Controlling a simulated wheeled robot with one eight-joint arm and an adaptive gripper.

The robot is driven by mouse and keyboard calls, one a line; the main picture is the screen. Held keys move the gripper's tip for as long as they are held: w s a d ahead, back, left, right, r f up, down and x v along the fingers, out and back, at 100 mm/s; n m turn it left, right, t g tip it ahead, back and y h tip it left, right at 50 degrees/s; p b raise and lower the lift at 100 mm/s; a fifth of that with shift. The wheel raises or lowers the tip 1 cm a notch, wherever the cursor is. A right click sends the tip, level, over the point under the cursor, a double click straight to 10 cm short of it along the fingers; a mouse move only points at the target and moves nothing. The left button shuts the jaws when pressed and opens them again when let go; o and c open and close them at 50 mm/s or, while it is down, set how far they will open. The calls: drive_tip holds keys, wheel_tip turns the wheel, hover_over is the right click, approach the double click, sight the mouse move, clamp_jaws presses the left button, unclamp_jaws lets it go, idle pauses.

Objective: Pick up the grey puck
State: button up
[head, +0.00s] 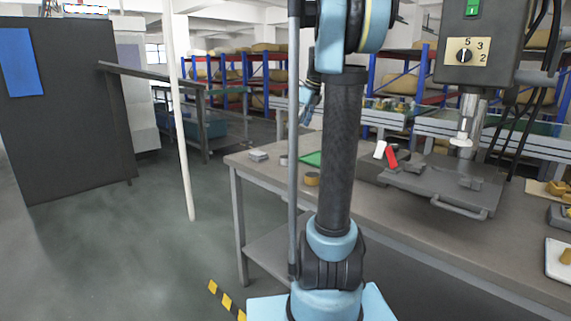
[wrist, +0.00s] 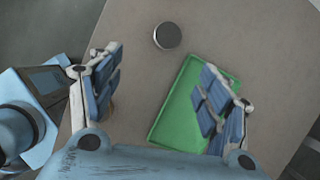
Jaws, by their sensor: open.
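The grey puck (wrist: 168,36) is a dark round disc lying on the bench top, near the top centre of the wrist view. In the head view a small grey piece (head: 284,160) beside the thin pole appears to be the same puck, partly hidden. My gripper (wrist: 160,92) is open and empty, its two blue-padded fingers wide apart. In the wrist view the puck lies beyond the fingertips, between their lines and apart from them. In the head view my gripper (head: 308,105) hangs above the bench, partly hidden by my arm.
A green tray (wrist: 170,118) lies beside the puck, partly under the right finger in the wrist view. On the bench (head: 265,172), a brown round piece (head: 312,179) and a small grey block (head: 258,155) stand nearby. A machine (head: 482,45) stands at right.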

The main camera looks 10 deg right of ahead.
sight(285, 157)
drive_tip(key=shift+m, duration=0.6)
drive_tip(key=x, duration=0.5)
drive_tip(key=w+x, duration=0.1)
drive_tip(key=x, duration=1.1)
drive_tip(key=shift+w+d, duration=0.15)
drive_tip(key=shift+w, duration=0.3)
drive_tip(key=shift+r, duration=0.1)
drive_tip(key=c, duration=1.3)
